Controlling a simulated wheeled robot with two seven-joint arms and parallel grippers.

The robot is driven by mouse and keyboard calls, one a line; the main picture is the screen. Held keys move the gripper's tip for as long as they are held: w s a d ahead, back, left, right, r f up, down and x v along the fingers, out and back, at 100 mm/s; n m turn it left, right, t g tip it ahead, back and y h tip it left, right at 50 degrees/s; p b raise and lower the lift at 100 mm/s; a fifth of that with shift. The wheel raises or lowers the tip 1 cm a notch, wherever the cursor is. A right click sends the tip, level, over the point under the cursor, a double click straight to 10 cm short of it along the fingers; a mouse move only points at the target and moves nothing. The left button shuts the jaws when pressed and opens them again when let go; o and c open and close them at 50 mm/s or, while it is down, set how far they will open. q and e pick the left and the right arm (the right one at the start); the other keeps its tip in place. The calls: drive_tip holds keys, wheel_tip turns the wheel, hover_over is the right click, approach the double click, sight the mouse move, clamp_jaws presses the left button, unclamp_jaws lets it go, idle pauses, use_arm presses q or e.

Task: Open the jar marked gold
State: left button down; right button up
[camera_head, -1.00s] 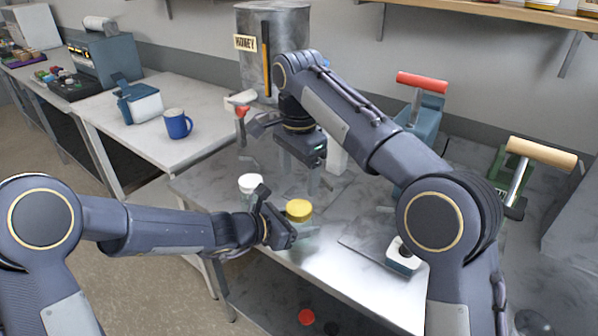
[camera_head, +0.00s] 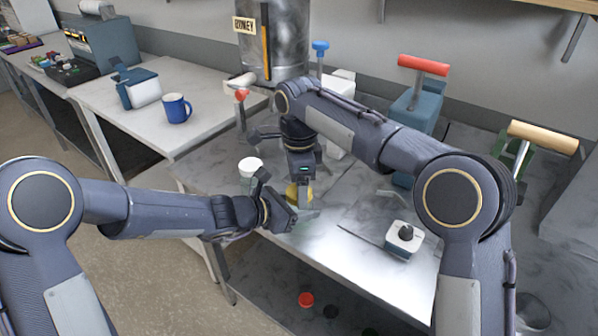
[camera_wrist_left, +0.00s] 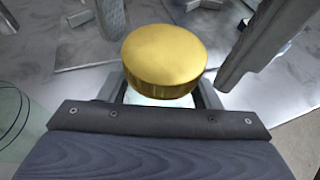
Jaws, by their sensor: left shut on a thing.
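The jar with the gold lid (camera_head: 292,195) stands near the front edge of the metal table. My left gripper (camera_head: 292,213) is shut on this jar below the lid. In the left wrist view the round gold lid (camera_wrist_left: 164,60) sits on the jar, with the left fingers on both sides under it. My right gripper (camera_head: 302,186) is just above the lid and partly covers it in the head view. Two grey fingers show apart, on either side of the lid, in the left wrist view; they look open. Contact with the lid cannot be told.
A white-lidded jar (camera_head: 250,166) stands close behind my left gripper. A small white-and-blue block with a dark knob (camera_head: 404,235) is at right. A red-handled press (camera_head: 422,66) and a wooden-handled one (camera_head: 541,137) stand behind. A blue mug (camera_head: 176,108) is on the left table.

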drive_tip(key=shift+f, duration=0.2)
drive_tip(key=c, duration=1)
drive_tip(key=n, duration=0.4)
drive_tip(key=shift+n, duration=0.4)
drive_tip(key=n, duration=0.4)
drive_tip(key=shift+n, duration=0.4)
drive_tip(key=n, duration=0.4)
drive_tip(key=shift+n, duration=0.3)
drive_tip(key=n, duration=0.2)
drive_tip(key=shift+n, duration=0.4)
